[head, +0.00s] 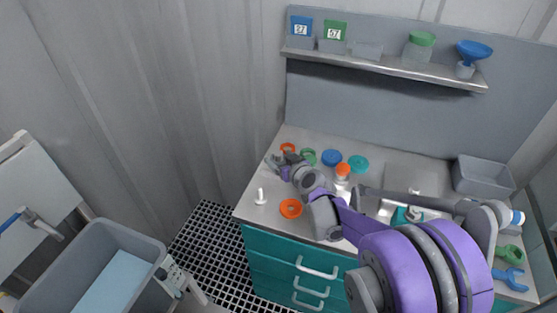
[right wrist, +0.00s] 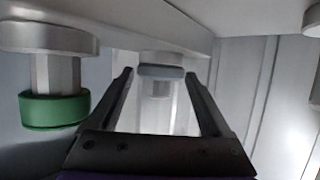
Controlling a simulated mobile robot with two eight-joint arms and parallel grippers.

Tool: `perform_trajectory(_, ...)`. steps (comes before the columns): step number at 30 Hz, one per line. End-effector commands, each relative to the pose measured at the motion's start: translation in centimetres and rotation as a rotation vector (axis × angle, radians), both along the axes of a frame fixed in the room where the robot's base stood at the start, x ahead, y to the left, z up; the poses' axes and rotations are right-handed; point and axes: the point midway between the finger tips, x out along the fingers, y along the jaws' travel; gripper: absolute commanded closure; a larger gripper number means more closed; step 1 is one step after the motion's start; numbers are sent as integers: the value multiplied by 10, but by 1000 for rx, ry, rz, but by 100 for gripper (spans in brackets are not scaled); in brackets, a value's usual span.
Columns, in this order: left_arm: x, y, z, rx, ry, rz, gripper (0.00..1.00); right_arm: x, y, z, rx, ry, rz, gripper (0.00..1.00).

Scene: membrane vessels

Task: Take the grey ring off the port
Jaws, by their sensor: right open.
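In the right wrist view the grey ring (right wrist: 160,72) sits on a pale, translucent port (right wrist: 158,102). My right gripper (right wrist: 159,74) is open. Its two dark fingers stand on either side of the ring, with a gap on each side in this view; how deep the ring lies between them I cannot tell. In the head view my right gripper (head: 279,166) is over the left part of the worktop, and I cannot make out the grey ring there. My left gripper does not show.
A green ring (right wrist: 54,109) sits on a neighbouring port at left in the right wrist view. On the worktop, a white peg (head: 261,197), an orange ring (head: 291,208), a blue cap (head: 332,157) and a teal ring (head: 358,163) lie around my arm. A grey bin (head: 484,178) stands at right.

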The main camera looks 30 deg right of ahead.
Motion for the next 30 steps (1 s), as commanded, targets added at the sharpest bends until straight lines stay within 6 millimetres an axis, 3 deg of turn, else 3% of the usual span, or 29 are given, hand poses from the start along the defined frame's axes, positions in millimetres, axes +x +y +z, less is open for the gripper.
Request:
perform_trajectory(6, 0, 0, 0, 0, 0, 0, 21, 0, 0, 0, 0, 0, 0, 19)
perform_trajectory(17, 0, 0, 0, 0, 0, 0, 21, 0, 0, 0, 0, 0, 0, 84)
perform_trajectory(25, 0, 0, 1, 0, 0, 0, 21, 0, 0, 3, 1, 0, 0, 86)
perform_trajectory(30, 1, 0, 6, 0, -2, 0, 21, 0, 0, 28, 0, -1, -1, 86)
